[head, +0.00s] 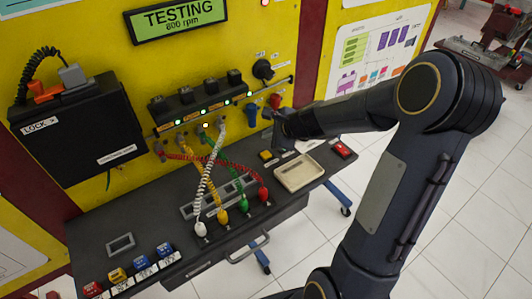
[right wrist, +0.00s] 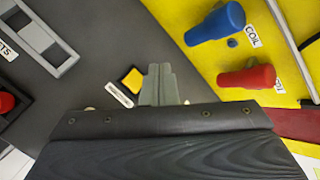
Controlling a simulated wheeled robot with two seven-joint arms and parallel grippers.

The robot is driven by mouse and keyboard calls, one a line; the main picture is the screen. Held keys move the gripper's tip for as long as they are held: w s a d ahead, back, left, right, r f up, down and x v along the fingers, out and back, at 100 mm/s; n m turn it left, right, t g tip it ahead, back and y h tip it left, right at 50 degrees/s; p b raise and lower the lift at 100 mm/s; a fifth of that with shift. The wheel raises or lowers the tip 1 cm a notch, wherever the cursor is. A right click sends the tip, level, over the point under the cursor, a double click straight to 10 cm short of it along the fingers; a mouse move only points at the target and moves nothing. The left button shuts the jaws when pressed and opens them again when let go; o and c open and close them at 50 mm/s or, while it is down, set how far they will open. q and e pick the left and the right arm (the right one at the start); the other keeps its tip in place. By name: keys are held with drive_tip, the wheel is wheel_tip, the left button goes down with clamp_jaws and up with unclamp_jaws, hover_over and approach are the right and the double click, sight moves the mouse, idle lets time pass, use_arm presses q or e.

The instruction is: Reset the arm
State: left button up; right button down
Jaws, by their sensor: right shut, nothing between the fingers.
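My right arm comes in from the right of the head view. Its gripper (head: 281,138) is above the far right part of the dark bench (head: 130,215), near the yellow panel. In the right wrist view the gripper's grey fingers (right wrist: 160,84) are together with nothing between them. They are beside a small yellow block (right wrist: 133,80) with a white label; I cannot tell whether they touch it. My left gripper is not in view.
A blue knob (right wrist: 215,24) marked COIL and a red knob (right wrist: 248,78) are close to the gripper. Coiled leads, including a white one (head: 207,180), cross the bench's middle. A beige tray (head: 318,178) and red button (head: 342,150) are at right. The display (head: 190,18) reads TESTING, 600 rpm.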

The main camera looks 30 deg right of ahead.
idle(0.4)
drive_tip(key=s+a+r+n+y, duration=0.2)
drive_tip(key=s+a+r+n, duration=0.7)
drive_tip(key=s+n, duration=0.2)
drive_tip(key=s+a+f+n+g, duration=0.2)
drive_tip(key=s+n, duration=0.9)
drive_tip(key=s, duration=0.6)
drive_tip(key=shift+a+g+h, duration=0.4)
drive_tip(key=shift+a+g, duration=0.1)
drive_tip(key=shift+g, duration=0.1)
